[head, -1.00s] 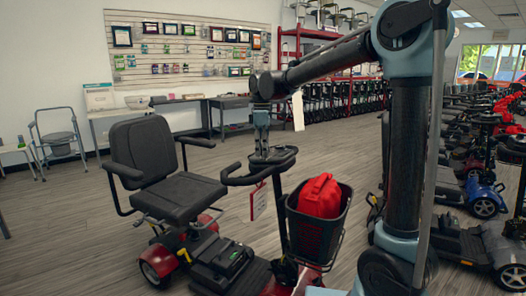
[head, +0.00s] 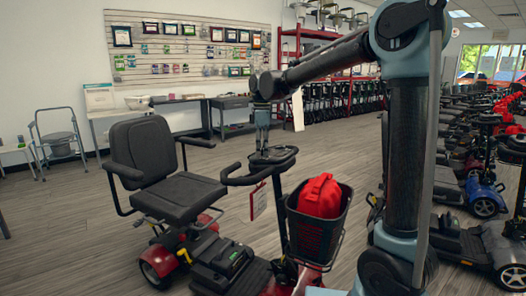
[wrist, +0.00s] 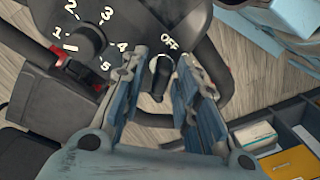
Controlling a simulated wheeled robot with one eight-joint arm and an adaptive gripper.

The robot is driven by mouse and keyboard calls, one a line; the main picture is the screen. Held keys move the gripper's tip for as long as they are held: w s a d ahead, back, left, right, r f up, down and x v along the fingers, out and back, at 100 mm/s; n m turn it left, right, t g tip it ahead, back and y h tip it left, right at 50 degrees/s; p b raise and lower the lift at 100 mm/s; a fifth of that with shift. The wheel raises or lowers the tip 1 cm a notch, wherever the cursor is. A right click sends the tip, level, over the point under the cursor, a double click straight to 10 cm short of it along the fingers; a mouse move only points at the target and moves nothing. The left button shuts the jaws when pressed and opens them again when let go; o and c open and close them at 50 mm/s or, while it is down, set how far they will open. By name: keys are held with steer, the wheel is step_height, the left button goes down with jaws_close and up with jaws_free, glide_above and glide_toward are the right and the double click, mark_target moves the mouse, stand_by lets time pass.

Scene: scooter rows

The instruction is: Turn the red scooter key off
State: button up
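The red scooter (head: 160,262) stands at centre left, its seat facing the handlebar. My gripper (head: 262,147) points down just above its dark console (head: 285,153). In the wrist view, the black key (wrist: 159,80) stands in the console between the fingers of my gripper (wrist: 162,60). The fingers are open, with gaps visible on both sides of the key. The key runs nearly up and down in the picture, below and slightly left of the white OFF label (wrist: 170,41). A numbered speed dial (wrist: 88,41) sits to its left.
The dark handlebar (head: 240,179) surrounds the console. A front basket (head: 317,232) holds a red bag (head: 320,196). A white and red tag (head: 259,202) hangs below the handlebar. Other scooters (head: 485,200) stand in rows at right. Open floor lies behind the scooter.

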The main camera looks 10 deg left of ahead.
stand_by(0.3)
step_height(320, 180, up, 12)
steer(key=shift+w, duration=0.45)
steer(key=shift+f, duration=0.1)
